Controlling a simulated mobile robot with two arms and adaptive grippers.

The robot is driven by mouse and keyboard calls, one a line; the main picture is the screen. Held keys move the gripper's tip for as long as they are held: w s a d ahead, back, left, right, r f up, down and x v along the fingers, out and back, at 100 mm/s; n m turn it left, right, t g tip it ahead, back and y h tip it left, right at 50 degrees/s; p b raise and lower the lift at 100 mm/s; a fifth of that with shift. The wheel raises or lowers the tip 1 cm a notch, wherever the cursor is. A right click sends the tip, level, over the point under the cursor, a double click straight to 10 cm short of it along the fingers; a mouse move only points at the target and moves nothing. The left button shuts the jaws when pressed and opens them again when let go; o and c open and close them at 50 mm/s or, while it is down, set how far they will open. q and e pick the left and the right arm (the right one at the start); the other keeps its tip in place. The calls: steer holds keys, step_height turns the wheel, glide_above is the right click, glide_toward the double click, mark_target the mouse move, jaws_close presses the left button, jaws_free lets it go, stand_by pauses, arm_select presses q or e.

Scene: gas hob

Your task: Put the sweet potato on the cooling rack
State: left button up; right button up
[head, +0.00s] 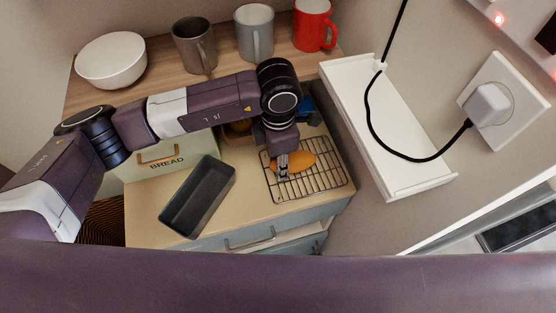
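The sweet potato (303,161) is orange and lies over the back middle part of the cooling rack, its left part partly covered by my gripper. The cooling rack (318,183) is a dark wire grid on the counter. My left gripper (283,172) points down over the rack, with its fingers at the left part of the sweet potato. I cannot tell whether the fingers grip it or whether the sweet potato touches the wires. My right gripper is not in view.
A dark loaf tin (200,198) and a bread box (163,157) stand left of the rack. A bowl (112,60), a brown mug (195,46), a grey mug (254,32) and a red mug (314,25) stand on the wooden shelf behind. A white ledge (385,125) with a cable is at right.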

arm_select(q)
steer(key=shift+f, duration=0.4)
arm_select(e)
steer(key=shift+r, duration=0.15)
arm_select(q)
steer(key=shift+f, duration=0.1)
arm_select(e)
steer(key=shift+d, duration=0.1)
arm_select(q)
steer(key=shift+f, duration=0.15)
steer(key=o, duration=1.3)
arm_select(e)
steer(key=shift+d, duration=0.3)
